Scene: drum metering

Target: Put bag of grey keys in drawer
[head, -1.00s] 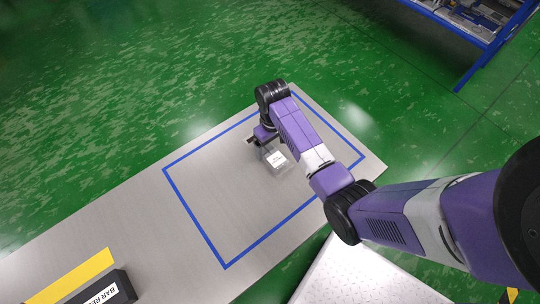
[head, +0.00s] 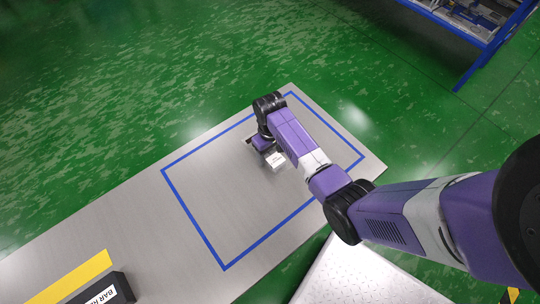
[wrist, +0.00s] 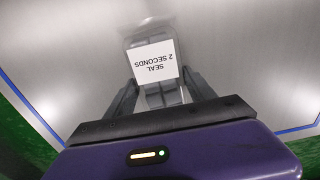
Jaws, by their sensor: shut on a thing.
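A clear bag (wrist: 160,84) with grey pieces inside and a white label reading "SEAL 2 SECONDS" lies between the fingers of my gripper (wrist: 156,92) in the wrist view. My gripper is shut on the bag. In the head view, my gripper (head: 262,147) is inside the blue outline on the metal table, and the bag's white label (head: 275,161) shows beside it. Part of the bag is hidden behind my arm. I cannot tell how far the bag is above the table. No drawer shows clearly in either view.
The long metal table (head: 120,220) has a blue outlined rectangle, mostly clear. A dark box labelled "BAR RE..." (head: 100,292) and a yellow strip (head: 70,278) are at lower left. A white textured surface (head: 355,275) is below. A blue-framed rack (head: 470,30) stands at upper right.

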